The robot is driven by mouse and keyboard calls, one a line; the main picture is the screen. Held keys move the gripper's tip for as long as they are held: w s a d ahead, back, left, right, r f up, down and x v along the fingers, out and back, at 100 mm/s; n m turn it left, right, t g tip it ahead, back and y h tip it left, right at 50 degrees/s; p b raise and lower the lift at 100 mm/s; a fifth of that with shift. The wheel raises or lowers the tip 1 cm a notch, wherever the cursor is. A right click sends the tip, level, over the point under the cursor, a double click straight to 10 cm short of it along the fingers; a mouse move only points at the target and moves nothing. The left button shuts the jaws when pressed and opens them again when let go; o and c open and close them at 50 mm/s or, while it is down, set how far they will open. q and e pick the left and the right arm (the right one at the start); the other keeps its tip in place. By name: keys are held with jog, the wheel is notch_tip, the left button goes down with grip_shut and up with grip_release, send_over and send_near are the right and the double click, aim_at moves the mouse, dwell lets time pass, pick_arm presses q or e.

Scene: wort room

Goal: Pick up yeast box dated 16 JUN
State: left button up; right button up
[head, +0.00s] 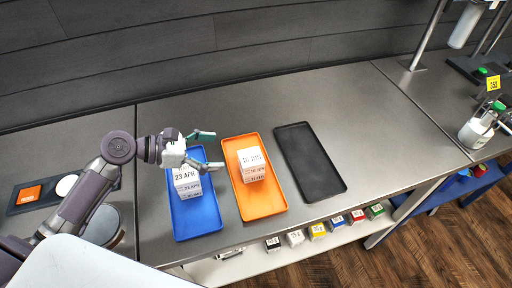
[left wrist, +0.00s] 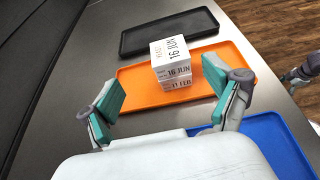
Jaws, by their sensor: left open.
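The white yeast box dated 16 JUN (head: 252,158) is on top of a small stack on the orange tray (head: 270,207). It also shows in the left wrist view (left wrist: 171,51), above a lower box that reads 11 FEB (left wrist: 177,84). My left gripper (head: 209,150) is open and empty, over the far end of the blue tray and left of the 16 JUN stack. In the left wrist view its teal-padded fingers (left wrist: 170,101) are spread, with the stack between and beyond them, not touched.
The blue tray (head: 200,227) holds a stack with 23 APR (head: 186,175) on top, close below my left gripper. A black tray (head: 320,172) is empty on the right. Small coloured boxes (head: 317,231) line a lower shelf. A grey jointed part, seemingly of my right arm, shows at the wrist view's right edge.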

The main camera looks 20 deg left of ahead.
aim_at(247, 157)
pick_arm(q)
jog(key=x, duration=0.3)
jog(key=s+p+x, duration=0.1)
jog(key=x, duration=0.1)
jog(key=shift+w+d, duration=0.15)
jog(key=shift+d, duration=0.5)
jog(key=x, duration=0.3)
jog(key=shift+f+p, duration=0.1)
jog(key=shift+p, duration=0.25)
jog(key=shift+x, duration=1.2)
jog(key=shift+w+d+f+p, duration=0.2)
jog(key=shift+f+p, duration=0.1)
jog(key=shift+f, duration=0.1)
jog(key=shift+w+d+f, duration=0.1)
jog(key=c, duration=1.2)
pick_arm(e)
jog(key=shift+g, duration=0.3)
jog(key=s, duration=0.1)
jog(key=s+r, duration=0.1)
jog(key=s, duration=0.1)
jog(key=s+r, duration=0.1)
jog(key=s, duration=0.1)
jog(key=shift+r, duration=0.1)
